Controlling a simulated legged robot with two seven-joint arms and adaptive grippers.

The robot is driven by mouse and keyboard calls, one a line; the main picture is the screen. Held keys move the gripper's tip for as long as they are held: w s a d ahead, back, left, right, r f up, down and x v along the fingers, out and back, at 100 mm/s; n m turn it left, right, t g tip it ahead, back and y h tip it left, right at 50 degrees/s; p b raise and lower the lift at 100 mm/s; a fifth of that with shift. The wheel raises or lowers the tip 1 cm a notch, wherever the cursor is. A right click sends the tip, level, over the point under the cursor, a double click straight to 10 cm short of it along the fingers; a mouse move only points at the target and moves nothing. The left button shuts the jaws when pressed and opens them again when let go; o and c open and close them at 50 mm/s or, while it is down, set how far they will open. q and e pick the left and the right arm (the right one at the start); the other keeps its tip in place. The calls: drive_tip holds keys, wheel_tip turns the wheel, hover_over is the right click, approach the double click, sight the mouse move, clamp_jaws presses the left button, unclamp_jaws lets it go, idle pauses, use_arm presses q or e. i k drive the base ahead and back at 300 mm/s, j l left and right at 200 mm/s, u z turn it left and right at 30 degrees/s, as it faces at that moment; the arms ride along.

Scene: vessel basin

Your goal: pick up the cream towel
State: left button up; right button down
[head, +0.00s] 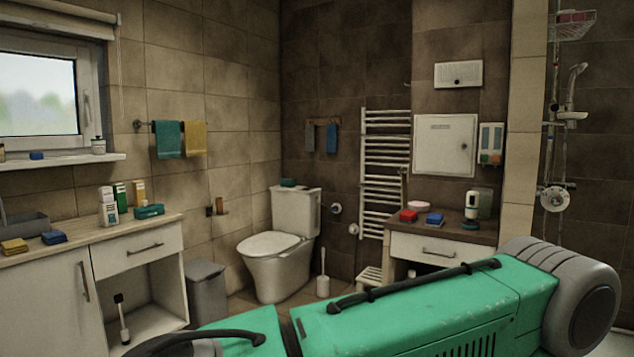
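I cannot make out a clearly cream towel in the head view. A yellow towel (196,138) hangs on a wall rail on the left wall, beside a teal towel (168,139). A grey towel (310,138) and a blue towel (332,138) hang from a wooden hook rack on the back wall. Neither of my grippers is in view.
A toilet (276,265) stands in the back corner, with a grey bin (207,290) to its left. A counter (95,237) runs under the window. A white drawer unit (440,249) stands right. The nearest floor is hidden; little clear floor shows.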

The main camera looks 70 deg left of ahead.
sight(403, 177)
drive_tip(key=u, duration=1.8)
drive_tip(key=z, duration=3.9)
drive_tip(key=u, duration=3.65)
drive_tip(key=i+j+u, duration=0.1)
drive_tip(key=u, duration=0.25)
